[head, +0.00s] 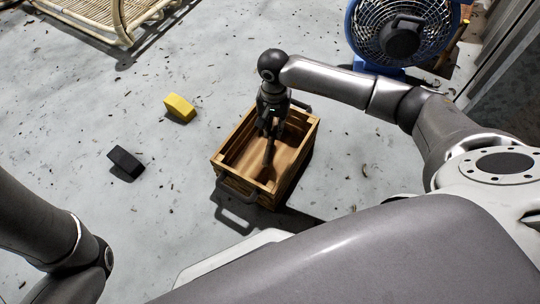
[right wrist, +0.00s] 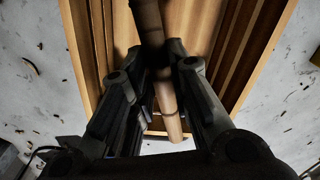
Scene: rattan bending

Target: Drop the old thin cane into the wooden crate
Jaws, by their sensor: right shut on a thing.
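The wooden crate (head: 296,163) stands on the grey floor near the middle of the head view, open at the top. My right gripper (head: 268,131) points down over the crate. It is shut on the old thin cane (head: 269,152), a brown stick that hangs down at the crate's opening. In the right wrist view the cane (right wrist: 168,104) runs between the two dark fingers (right wrist: 158,65), with the crate's slatted walls (right wrist: 82,48) on both sides. I cannot tell whether the cane touches the crate's bottom. My left arm shows at the lower left, but its gripper is out of view.
A yellow block (head: 180,107) and a black block (head: 125,162) lie on the floor left of the crate. A rattan frame (head: 105,22) is at the top left. A blue fan (head: 402,36) stands at the top right. Small dark scraps litter the otherwise clear floor.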

